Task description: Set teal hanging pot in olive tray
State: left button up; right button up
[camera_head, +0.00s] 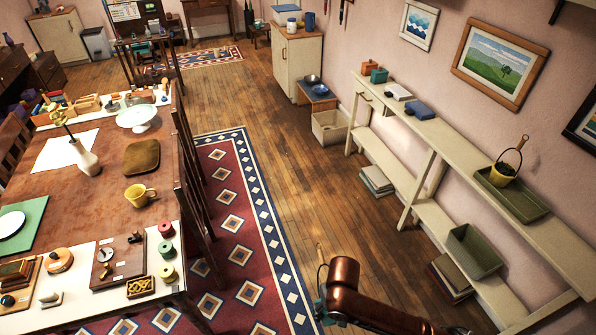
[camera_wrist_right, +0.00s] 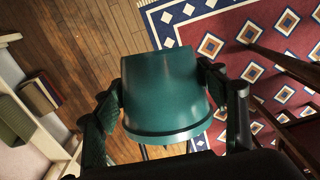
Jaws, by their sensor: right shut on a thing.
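The teal pot (camera_wrist_right: 165,90) fills the middle of the right wrist view, over the floor and patterned rug. My right gripper (camera_wrist_right: 165,98) is shut on it, one finger on each side. In the head view only a small teal part (camera_head: 321,308) and a thin loop show beside my copper-coloured right arm; the gripper itself is mostly hidden. The olive tray (camera_head: 533,210) lies on the right wall shelf's upper board, well right of the pot. A yellow hanging pot (camera_head: 502,173) with a raised handle stands in its far part; its near part is bare. My left gripper is not in view.
The upper board (camera_head: 455,138) has clear stretches beside the tray. A cluttered table (camera_head: 110,180) with chairs stands left, holding a brown square tray (camera_head: 141,157). Floor between is open.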

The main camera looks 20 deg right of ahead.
aim_at(523, 210)
jog(key=z, duration=0.5)
jog(key=i, duration=1.25)
jog(key=z, duration=1.6)
jog(key=i, duration=0.85)
jog(key=z, duration=0.7)
